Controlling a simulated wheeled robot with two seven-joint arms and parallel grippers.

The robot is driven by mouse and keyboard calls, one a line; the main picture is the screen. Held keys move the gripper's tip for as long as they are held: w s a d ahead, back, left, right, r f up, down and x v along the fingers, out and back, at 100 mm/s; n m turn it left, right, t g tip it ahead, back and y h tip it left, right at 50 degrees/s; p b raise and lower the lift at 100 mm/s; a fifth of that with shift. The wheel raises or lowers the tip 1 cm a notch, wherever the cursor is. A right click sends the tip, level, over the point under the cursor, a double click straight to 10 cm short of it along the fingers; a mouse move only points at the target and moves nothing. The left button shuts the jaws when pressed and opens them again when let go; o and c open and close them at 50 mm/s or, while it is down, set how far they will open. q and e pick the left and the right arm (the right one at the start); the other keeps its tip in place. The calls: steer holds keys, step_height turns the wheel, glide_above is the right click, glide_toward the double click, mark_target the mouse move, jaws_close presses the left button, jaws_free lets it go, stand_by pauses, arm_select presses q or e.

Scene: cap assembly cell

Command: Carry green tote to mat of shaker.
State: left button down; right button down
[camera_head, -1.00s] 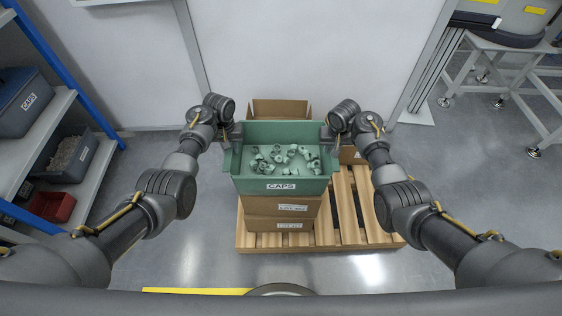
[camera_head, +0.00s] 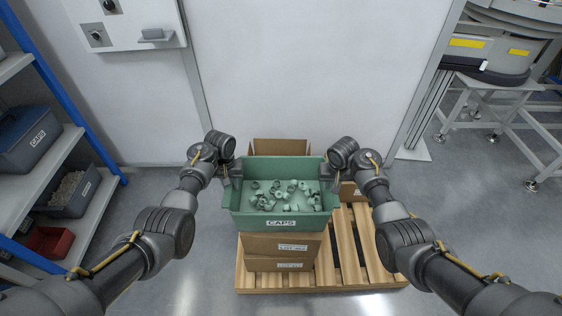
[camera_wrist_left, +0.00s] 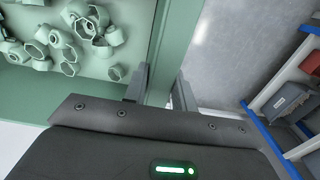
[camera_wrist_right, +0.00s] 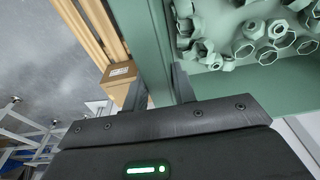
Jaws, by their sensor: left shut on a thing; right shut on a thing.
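The green tote (camera_head: 281,222), labelled CAPS, holds many pale green nut-like caps (camera_head: 285,196). It is upright above stacked cardboard boxes; I cannot tell whether it touches them. My left gripper (camera_head: 232,176) is shut on its left rim and my right gripper (camera_head: 331,178) on its right rim. In the left wrist view the tote wall (camera_wrist_left: 178,45) runs between the fingers; the right wrist view also shows the tote wall (camera_wrist_right: 150,40) at the fingers. A round grey machine (camera_head: 495,62) on a metal stand is at the far right; I cannot tell if it is the shaker. I see no mat.
Cardboard boxes (camera_head: 280,246) stand on a wooden pallet (camera_head: 371,262) under and around the tote. A blue-framed shelf (camera_head: 85,188) with bins is at the left. A white wall panel (camera_head: 315,70) stands behind. Grey floor is clear between pallet and shelf.

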arm_select(q)
steer(key=shift+r, duration=0.2)
arm_select(e)
steer(key=shift+a+r, duration=0.1)
steer(key=shift+r, duration=0.1)
